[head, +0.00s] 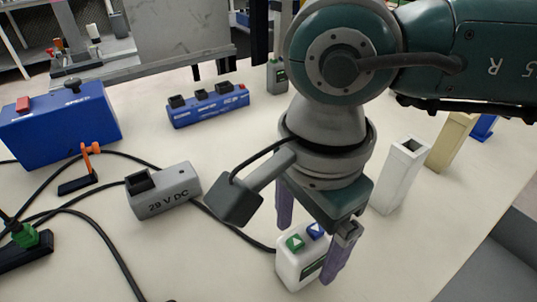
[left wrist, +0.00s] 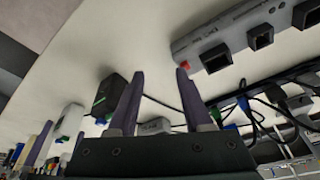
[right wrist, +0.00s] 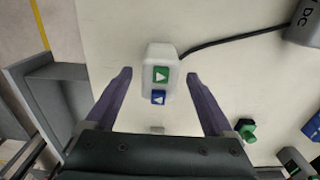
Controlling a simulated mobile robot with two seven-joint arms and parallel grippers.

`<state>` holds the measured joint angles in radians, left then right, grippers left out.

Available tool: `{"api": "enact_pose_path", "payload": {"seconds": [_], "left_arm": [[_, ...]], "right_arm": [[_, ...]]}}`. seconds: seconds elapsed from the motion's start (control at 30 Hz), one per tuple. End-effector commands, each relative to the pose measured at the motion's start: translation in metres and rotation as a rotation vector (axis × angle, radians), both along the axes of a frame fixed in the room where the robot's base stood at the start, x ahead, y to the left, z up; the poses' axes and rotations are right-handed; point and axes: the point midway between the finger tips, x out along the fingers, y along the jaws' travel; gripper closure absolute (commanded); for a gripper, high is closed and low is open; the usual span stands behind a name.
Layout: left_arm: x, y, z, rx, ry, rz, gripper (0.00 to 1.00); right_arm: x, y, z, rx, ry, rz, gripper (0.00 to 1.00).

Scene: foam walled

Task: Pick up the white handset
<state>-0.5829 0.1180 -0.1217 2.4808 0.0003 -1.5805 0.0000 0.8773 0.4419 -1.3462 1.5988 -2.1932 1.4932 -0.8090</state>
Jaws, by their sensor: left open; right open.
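The white handset (head: 288,268) is a small white box with a green and a blue arrow button. It stands on the pale table, with a black cable running from it. My right gripper (head: 305,256) is open above it, one finger at each side in the head view. In the right wrist view the handset (right wrist: 152,55) shows between and beyond the two open purple fingertips (right wrist: 160,76), with a visible gap on both sides. My left gripper (left wrist: 160,74) shows only in the left wrist view, open, with nothing between its fingers.
A grey "28 V DC" box (head: 165,195) stands left of the handset. A white hollow block (head: 399,180) and a beige block (head: 450,143) stand to the right. A blue case (head: 60,130) and a blue socket strip (head: 208,109) are farther back. Black cables cross the table's left side.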

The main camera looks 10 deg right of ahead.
Motion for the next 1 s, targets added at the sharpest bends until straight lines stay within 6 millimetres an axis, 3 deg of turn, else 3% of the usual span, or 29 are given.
{"api": "enact_pose_path", "payload": {"seconds": [0.2,0.47,1.0], "left_arm": [[0.000,0.000,-0.002,0.001,0.000,0.000,0.50],[0.001,0.001,-0.002,0.002,-0.001,0.001,0.50],[0.001,0.001,-0.001,0.005,-0.003,0.001,0.50]], "right_arm": [[-0.002,0.000,-0.029,0.001,0.001,-0.001,0.12],[-0.002,0.000,-0.031,0.002,0.001,0.001,0.12],[-0.002,0.000,-0.031,0.002,0.001,0.000,0.73]]}}
